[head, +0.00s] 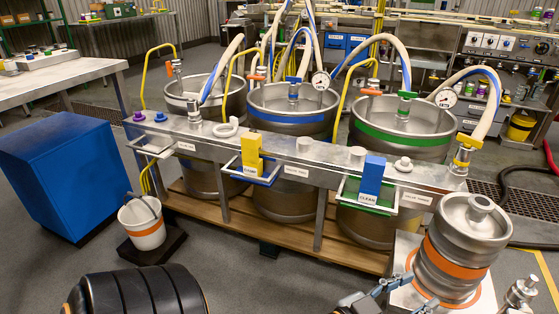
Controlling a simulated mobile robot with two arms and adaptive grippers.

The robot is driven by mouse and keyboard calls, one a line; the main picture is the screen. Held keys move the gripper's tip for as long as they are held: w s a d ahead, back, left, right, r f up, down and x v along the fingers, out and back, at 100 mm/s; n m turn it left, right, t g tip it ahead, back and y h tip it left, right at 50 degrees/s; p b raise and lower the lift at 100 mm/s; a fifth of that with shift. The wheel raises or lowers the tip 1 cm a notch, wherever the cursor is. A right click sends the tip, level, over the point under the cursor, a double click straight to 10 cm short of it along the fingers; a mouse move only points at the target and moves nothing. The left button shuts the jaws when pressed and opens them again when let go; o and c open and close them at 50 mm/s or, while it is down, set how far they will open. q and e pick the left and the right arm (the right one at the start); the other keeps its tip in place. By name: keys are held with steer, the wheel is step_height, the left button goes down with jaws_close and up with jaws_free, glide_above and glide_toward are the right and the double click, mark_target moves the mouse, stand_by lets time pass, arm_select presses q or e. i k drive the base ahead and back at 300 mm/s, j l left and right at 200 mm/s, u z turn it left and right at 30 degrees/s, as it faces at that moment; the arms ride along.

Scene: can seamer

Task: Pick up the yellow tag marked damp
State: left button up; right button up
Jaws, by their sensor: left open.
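A yellow tag (252,154) stands upright in the middle tray (270,179) on the front of the metal rail. It has a white label low on its face, too small to read surely. A blue tag (372,175) stands in the right tray (341,190), and its label appears to read CLEAN. My left gripper (413,290) is at the bottom edge, right of centre, open and empty. It is well below and to the right of the yellow tag, apart from both tags. My right gripper is not in view.
Three steel vessels with hoses stand behind the rail (320,155). A blue cabinet (65,175) and white bucket (143,225) stand left.

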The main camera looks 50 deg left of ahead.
mark_target(253, 165)
steer(key=u, duration=1.9)
steer(key=i+j+z, duration=0.25)
steer(key=z, duration=0.15)
steer(key=i+j+z, duration=0.4)
steer(key=k, duration=0.05)
